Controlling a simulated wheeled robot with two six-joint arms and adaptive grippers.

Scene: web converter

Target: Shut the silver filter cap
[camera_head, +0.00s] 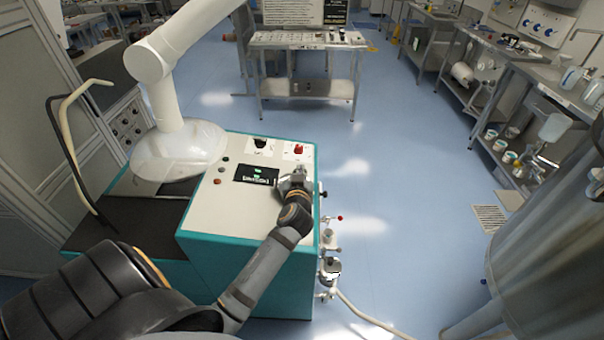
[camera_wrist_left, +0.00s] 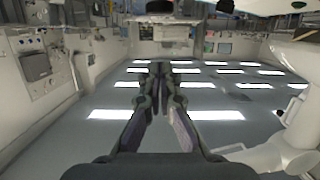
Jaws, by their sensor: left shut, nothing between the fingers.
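My left gripper (camera_head: 294,180) is over the right part of the machine's pale top panel, just right of the small black display. In the left wrist view its fingers (camera_wrist_left: 160,70) are together with nothing between them. Silver fittings (camera_head: 332,267) stick out from the right side of the teal and white machine (camera_head: 210,215), below and right of the gripper and apart from it. The filter cap is too small to pick out surely among them, and I cannot tell whether it is open. My right gripper is not in view.
A red knob (camera_head: 299,149), a black knob (camera_head: 260,144) and the display (camera_head: 256,175) sit on the machine's panel. A white column rises at its back left. A pale hose (camera_head: 370,318) runs from the fittings to the floor. A steel tank (camera_head: 550,240) stands at right; the floor between is clear.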

